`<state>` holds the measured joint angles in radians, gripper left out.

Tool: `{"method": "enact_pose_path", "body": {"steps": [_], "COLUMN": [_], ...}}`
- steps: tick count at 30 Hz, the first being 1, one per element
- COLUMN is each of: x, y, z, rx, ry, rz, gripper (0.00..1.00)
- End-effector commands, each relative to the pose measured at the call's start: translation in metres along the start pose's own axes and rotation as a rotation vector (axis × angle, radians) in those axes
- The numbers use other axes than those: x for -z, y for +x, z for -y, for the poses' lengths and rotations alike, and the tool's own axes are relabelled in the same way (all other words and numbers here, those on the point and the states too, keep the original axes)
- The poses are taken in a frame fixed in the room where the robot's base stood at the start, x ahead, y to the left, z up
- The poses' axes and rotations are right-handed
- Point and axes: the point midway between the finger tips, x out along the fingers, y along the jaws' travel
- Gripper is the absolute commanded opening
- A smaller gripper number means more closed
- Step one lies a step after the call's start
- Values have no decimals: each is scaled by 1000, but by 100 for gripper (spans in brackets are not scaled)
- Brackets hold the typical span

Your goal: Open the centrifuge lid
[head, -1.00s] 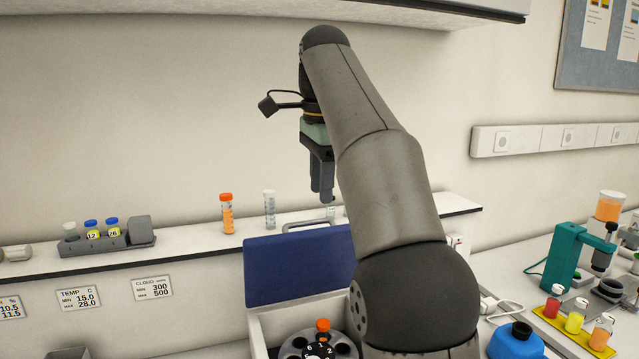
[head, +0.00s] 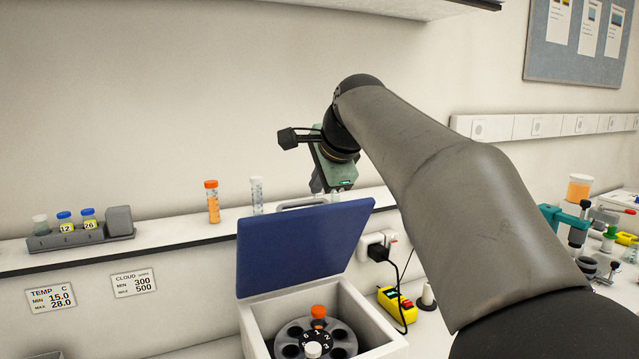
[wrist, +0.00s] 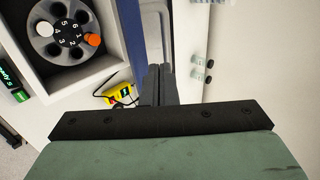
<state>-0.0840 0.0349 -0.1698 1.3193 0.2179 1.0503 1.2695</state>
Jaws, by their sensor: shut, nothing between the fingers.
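The centrifuge (head: 368,322) is a white box with its blue lid (head: 300,245) standing raised, tilted back towards the shelf. Inside, the grey rotor (head: 338,341) with numbered slots holds an orange-capped tube (head: 318,312); a white-capped item (head: 313,349) also shows on the rotor. In the wrist view, the rotor (wrist: 60,50) lies at upper left and the lid (wrist: 139,30) shows as a thin blue edge-on strip. My gripper (wrist: 157,70) is shut and empty. In the head view it is behind the lid's upper right part, its fingertips hidden. Whether it touches the lid I cannot tell.
A wall shelf (head: 170,232) behind carries an orange-capped tube (head: 212,202), a clear tube (head: 257,195) and a vial rack (head: 80,238). A yellow device (head: 397,305) with a black cable stands right of the centrifuge. A teal stand (head: 567,224) is at far right.

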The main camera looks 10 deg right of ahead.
Motion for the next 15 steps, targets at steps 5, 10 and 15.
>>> {"method": "enact_pose_path", "body": {"steps": [5, 10, 15], "x": [0, 0, 0], "y": [34, 58, 68], "z": [1, 1, 0], "rx": [-4, -3, -1], "ry": [1, 0, -1], "rz": [1, 1, 1], "gripper": [0, 0, 0]}}
